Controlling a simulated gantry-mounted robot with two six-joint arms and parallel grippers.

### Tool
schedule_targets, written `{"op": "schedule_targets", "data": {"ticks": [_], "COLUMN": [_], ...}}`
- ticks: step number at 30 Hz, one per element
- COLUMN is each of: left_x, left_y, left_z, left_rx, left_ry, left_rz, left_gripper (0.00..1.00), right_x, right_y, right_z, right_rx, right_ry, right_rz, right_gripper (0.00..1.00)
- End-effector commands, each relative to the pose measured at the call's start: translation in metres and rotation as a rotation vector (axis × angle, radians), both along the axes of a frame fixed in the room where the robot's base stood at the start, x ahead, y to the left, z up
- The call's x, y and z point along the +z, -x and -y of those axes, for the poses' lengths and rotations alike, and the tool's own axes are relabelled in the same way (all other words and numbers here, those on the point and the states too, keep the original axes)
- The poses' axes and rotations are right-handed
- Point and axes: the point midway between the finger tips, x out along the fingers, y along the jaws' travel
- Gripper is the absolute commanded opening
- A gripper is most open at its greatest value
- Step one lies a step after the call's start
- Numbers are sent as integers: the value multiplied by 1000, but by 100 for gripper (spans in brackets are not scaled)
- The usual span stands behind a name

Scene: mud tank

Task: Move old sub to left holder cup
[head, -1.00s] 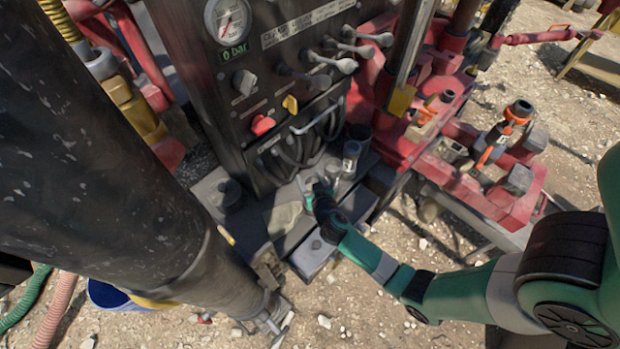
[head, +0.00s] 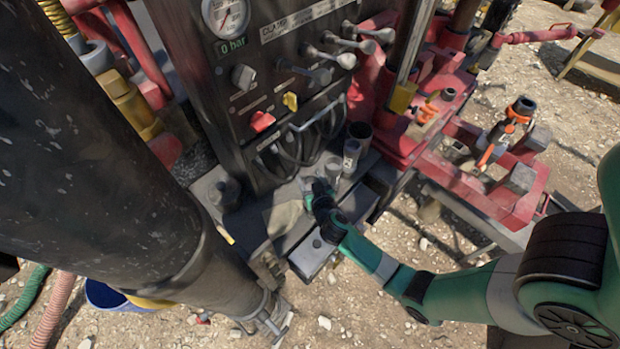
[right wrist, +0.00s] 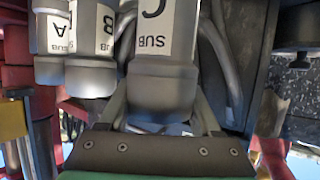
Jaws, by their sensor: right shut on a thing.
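A grey metal sub with a white label reading SUB C (right wrist: 163,75) stands between the two fingers of my right gripper (right wrist: 161,118) in the right wrist view. The gripper is shut on it. In the head view my right gripper (head: 312,190) is low in front of the black panel, over the shelf, and mostly hides the sub. Sub B (right wrist: 92,70) and sub A (right wrist: 52,62) stand to its left in the wrist view. A dark round cup (head: 226,192) sits at the shelf's left end. My left gripper is out of view.
The black control panel (head: 262,85), with levers, knobs and looped handles, rises right behind the gripper. A large scuffed black cylinder (head: 110,150) fills the left side. A dark open cup (head: 360,131) stands right of the gripper, near red machinery (head: 480,175).

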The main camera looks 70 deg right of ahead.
Motion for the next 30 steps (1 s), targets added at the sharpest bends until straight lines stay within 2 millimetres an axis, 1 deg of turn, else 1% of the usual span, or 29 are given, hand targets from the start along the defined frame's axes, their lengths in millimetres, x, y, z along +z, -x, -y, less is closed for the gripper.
{"op": "schedule_targets", "data": {"ticks": [3, 4, 8, 9, 14, 15, 20, 23, 30], "left_x": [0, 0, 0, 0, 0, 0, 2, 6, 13], "left_y": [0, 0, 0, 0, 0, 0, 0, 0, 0], "left_z": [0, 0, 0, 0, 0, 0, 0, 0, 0], "left_rx": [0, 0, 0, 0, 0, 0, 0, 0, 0], "left_ry": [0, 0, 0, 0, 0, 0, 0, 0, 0], "left_rz": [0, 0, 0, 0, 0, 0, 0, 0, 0], "left_gripper": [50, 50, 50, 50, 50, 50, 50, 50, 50], "right_x": [0, 0, 0, -1, -1, -5, 0, 8, 31], "right_y": [0, 0, 0, 0, 0, 2, 6, 16, 49], "right_z": [0, 0, 0, 0, 0, -1, -7, -19, -60], "right_rx": [1, 1, 0, 0, -1, -2, 0, 2, 6], "right_ry": [1, 1, -1, -1, -1, -6, -4, -3, -2], "right_rz": [1, 1, -1, -1, -2, -9, -8, -7, -4], "right_gripper": [0, 68, 92, 99, 100, 100, 100, 100, 100]}}
